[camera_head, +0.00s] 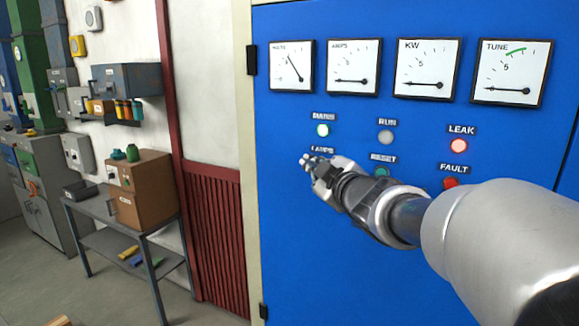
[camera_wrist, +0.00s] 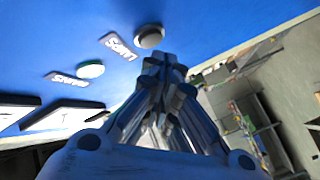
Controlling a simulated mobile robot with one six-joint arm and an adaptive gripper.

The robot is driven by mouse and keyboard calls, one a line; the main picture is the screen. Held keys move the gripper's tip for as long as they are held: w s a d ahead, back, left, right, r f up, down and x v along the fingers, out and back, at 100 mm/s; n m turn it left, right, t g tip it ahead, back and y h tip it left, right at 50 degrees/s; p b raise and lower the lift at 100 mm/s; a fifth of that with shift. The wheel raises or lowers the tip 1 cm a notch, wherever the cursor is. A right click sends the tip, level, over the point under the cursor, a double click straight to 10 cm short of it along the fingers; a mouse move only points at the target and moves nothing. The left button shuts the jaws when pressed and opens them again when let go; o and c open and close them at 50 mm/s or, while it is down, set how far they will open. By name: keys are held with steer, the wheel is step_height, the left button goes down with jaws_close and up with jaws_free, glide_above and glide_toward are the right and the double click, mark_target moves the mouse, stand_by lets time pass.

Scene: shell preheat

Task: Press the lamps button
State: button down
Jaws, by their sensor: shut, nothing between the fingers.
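The blue panel (camera_head: 300,220) carries a small LAMPS label (camera_head: 322,149), partly covered by my gripper (camera_head: 309,161). The lamps button is hidden behind the gripper in the head view. In the wrist view the label (camera_wrist: 118,46) is seen at a steep tilt, and the round grey lamps button (camera_wrist: 149,37) sits beside it. My gripper (camera_wrist: 164,62) is shut and empty, its tips just short of the button in the picture. I cannot tell whether they touch it.
Above is the lit MAINS lamp (camera_head: 323,130). To the right are the RUN lamp (camera_head: 386,137), a green RESET button (camera_head: 381,172), the lit LEAK lamp (camera_head: 459,146) and a red FAULT lamp (camera_head: 451,183). Several dials line the top. A bench (camera_head: 95,208) stands at left.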

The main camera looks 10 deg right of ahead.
steer(key=shift+a, duration=0.1)
steer(key=shift+s+a+b, duration=0.55)
steer(key=shift+s+a, duration=0.15)
steer(key=shift+s, duration=0.35)
steer(key=shift+s+a+b, duration=0.5)
steer(key=shift+s+a, duration=0.2)
steer(key=shift+s, duration=0.3)
steer(key=s+d+f+m+g+h+b, duration=0.4)
steer(key=s+f+b, duration=0.35)
steer(key=f, duration=0.45)
steer(key=s+a+f+m+g+y+b, duration=0.1)
steer(key=s+f+m+g+b, duration=0.6)
steer(key=s+f, duration=2)
step_height(320, 180, down, 2)
steer(key=a+g+b, duration=0.1)
steer(key=b, duration=0.1)
steer(key=shift+a+m+b, duration=0.35)
steer(key=shift+m, duration=0.05)
